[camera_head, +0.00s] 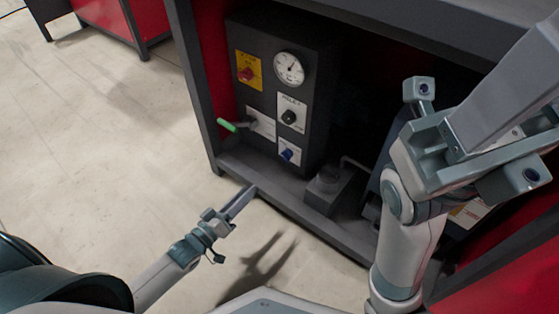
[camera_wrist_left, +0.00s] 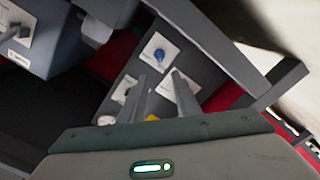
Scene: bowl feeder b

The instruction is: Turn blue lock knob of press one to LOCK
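The blue lock knob (camera_head: 288,155) sits on a small white plate low on the dark control panel (camera_head: 312,128). The knob also shows in the left wrist view (camera_wrist_left: 159,55), just beyond the fingertips. Its label is too small to read, so I cannot tell its setting. My left gripper (camera_head: 250,192) is in front of the press's bottom frame, below and left of the knob in the head view. In the left wrist view its fingers (camera_wrist_left: 160,80) stand apart with nothing between them.
Above the blue knob are a black knob (camera_head: 289,117), a gauge (camera_head: 289,68) and a red knob on a yellow plate (camera_head: 248,70). A green-handled lever (camera_head: 228,126) sticks out left. The press frame (camera_head: 196,90) borders the panel; open floor (camera_head: 110,130) lies left.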

